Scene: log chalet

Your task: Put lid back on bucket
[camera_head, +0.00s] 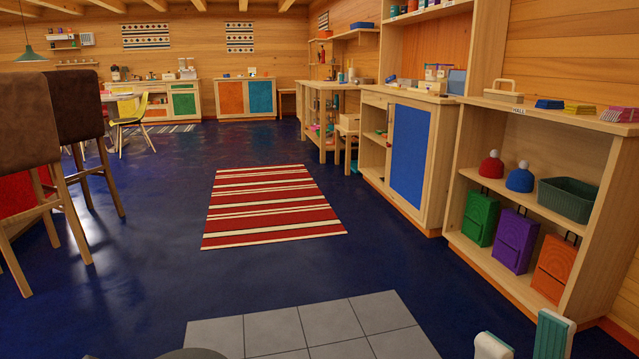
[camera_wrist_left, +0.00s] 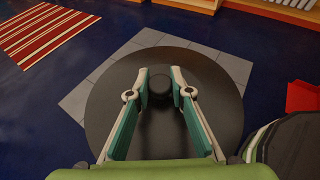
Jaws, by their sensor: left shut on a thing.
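A large round dark lid (camera_wrist_left: 222,100) fills the middle of the left wrist view, with a dark round knob (camera_wrist_left: 160,86) at its centre. My left gripper (camera_wrist_left: 160,90) is shut on the knob, one finger on each side. Grey floor tiles show around the lid's edge. A dark curved edge of the lid (camera_head: 192,354) shows at the bottom of the head view. My right gripper (camera_head: 524,342) is at the bottom right of the head view, its fingers apart with nothing seen between them.
Grey tiles (camera_head: 318,322) lie on the blue floor ahead, with a red striped rug (camera_head: 270,205) beyond. An open shelf unit (camera_head: 560,140) stands close on the right. Brown high chairs (camera_head: 85,100) stand at the left. The floor between is clear.

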